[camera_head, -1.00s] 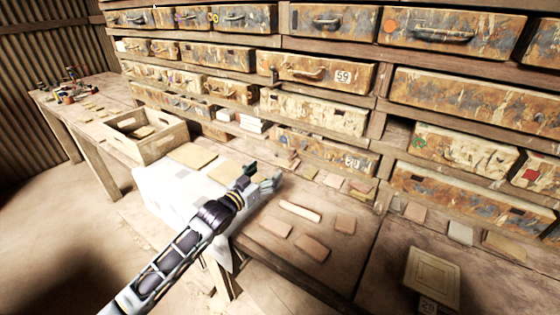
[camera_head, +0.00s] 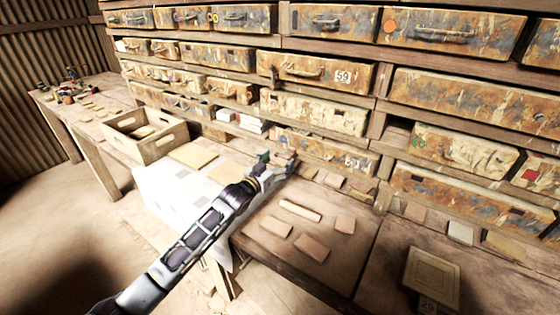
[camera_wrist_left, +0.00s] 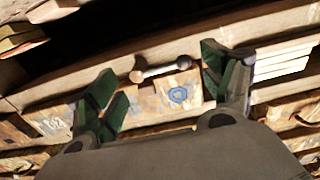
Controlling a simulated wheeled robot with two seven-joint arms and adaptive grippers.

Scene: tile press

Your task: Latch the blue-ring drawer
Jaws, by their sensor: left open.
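In the left wrist view, a blue ring mark (camera_wrist_left: 179,95) shows on a worn, pale drawer front (camera_wrist_left: 150,100). A bar-shaped handle with round ends (camera_wrist_left: 165,70) shows beside the ring. My left gripper (camera_wrist_left: 163,80) is open, its green-padded fingers apart on either side of the handle and ring, with nothing between the pads that I can see held. In the head view my left gripper (camera_head: 278,160) is at the low row of drawers, in front of the left end of a drawer (camera_head: 325,152). The ring is not discernible there. My right gripper is not in view.
White stacked pieces (camera_head: 245,122) lie in a gap left of the gripper. A wooden crate (camera_head: 150,148) stands on the bench. Flat tiles (camera_head: 312,247) lie on the bench front. A square box (camera_head: 432,280) is at the lower right.

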